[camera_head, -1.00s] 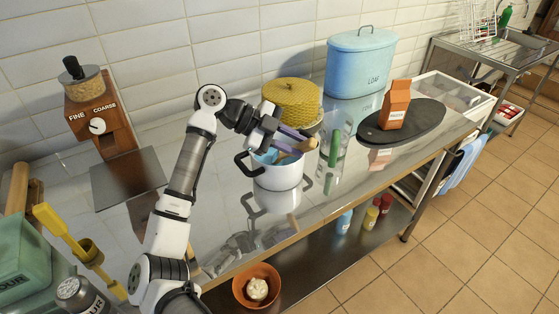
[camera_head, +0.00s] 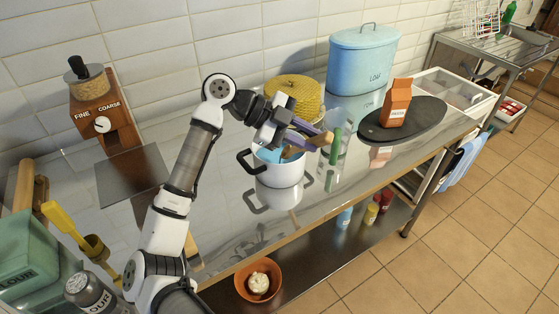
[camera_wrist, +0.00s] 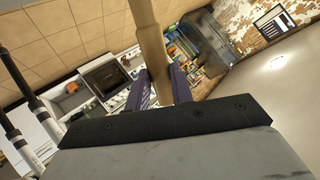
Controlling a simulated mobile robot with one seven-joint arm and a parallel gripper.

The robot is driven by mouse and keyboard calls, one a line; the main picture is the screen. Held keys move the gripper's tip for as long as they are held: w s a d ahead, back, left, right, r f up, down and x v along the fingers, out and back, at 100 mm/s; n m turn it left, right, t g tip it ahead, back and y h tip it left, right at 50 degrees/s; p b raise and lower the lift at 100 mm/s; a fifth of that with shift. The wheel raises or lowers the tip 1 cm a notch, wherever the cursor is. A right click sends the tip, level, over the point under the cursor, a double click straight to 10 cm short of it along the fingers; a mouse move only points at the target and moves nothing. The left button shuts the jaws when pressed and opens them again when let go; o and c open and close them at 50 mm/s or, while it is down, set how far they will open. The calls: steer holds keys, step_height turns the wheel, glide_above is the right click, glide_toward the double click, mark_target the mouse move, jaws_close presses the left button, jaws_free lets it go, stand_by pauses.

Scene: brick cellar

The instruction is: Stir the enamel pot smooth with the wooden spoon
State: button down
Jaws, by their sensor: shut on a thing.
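The white enamel pot (camera_head: 280,173) with black handles stands on the shiny counter in the middle of the head view; something blue shows at its mouth. My gripper (camera_head: 306,138), with purple fingers, is above the pot's right rim. It is shut on the wooden spoon (camera_head: 289,153), which slants there, partly hidden behind the fingers. In the wrist view the spoon's pale handle (camera_wrist: 151,45) runs between the two purple fingers. The spoon's lower end is hidden, so I cannot tell how deep it sits in the pot.
A green cylinder (camera_head: 336,146) stands close right of the pot. A yellow woven-looking round thing (camera_head: 296,92) and a blue loaf bin (camera_head: 361,62) are behind. An orange carton (camera_head: 395,103) stands on a dark board (camera_head: 424,118). A grinder (camera_head: 106,110) is at left.

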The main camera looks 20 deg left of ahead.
steer(key=s+d+r+p, duration=0.1)
steer(key=s+d+r, duration=0.1)
steer(key=d+r, duration=0.1)
steer(key=shift+s+d+r, duration=0.25)
steer(key=shift+r, duration=0.5)
stand_by(0.4)
step_height(320, 180, up, 4)
steer(key=shift+p, duration=1)
steer(key=shift+s+f, duration=0.1)
